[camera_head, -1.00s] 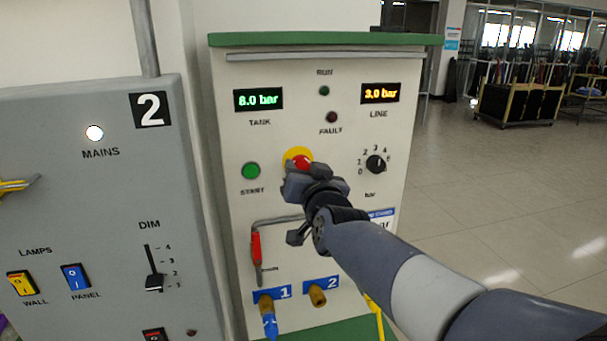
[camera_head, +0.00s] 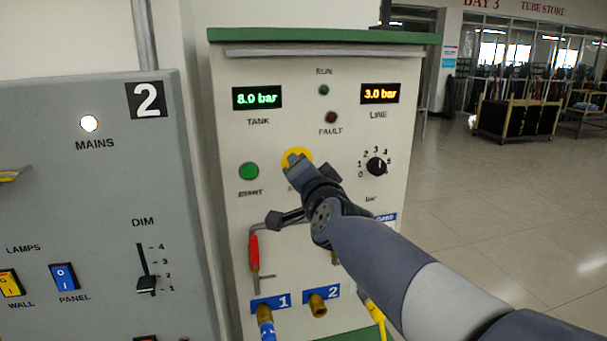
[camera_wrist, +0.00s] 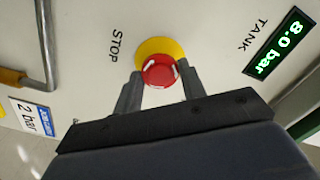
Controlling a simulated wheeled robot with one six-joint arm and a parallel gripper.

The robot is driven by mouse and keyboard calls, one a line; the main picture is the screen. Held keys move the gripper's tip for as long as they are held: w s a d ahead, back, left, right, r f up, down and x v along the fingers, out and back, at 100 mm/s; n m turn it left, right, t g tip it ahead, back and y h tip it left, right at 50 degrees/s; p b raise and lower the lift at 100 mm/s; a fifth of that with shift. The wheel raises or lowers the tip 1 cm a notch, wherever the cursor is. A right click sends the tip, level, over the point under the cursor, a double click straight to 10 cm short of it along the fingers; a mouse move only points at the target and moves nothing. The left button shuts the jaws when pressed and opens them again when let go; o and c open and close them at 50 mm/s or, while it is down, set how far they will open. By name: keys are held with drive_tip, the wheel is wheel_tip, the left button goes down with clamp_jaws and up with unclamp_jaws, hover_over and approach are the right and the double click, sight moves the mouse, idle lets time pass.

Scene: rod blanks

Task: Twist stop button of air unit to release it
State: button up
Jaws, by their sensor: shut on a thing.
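The stop button is a red mushroom head (camera_wrist: 159,70) on a yellow collar (camera_head: 297,154), on the front of the pale air unit (camera_head: 226,131). In the wrist view the red head sits between my two finger tips. My gripper (camera_head: 297,165) is shut on the red head, one finger on each side. In the head view my fingers hide the red head and only the top of the collar shows. The STOP label (camera_wrist: 116,45) is beside the button in the wrist view, which is turned relative to the panel.
The green start button (camera_head: 249,171) is left of the stop button and the black pressure knob (camera_head: 376,166) is right. A red-handled lever (camera_head: 254,250) is below. A grey panel (camera_head: 105,205) stands close on the left. The displays read 8.0 bar (camera_head: 257,98) and 3.0 bar (camera_head: 379,94).

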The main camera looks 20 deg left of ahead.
drive_tip(key=shift+r, duration=0.2)
drive_tip(key=o, duration=0.5)
drive_tip(key=shift+o, duration=1)
drive_tip(key=shift+w+a+f, duration=0.1)
drive_tip(key=shift+w, duration=0.1)
drive_tip(key=shift+o, duration=1.4)
drive_tip(key=shift+f, duration=0.1)
drive_tip(key=shift+s, duration=0.1)
drive_tip(key=v, duration=1)
drive_tip(key=shift+s, duration=0.3)
drive_tip(key=shift+d, duration=0.25)
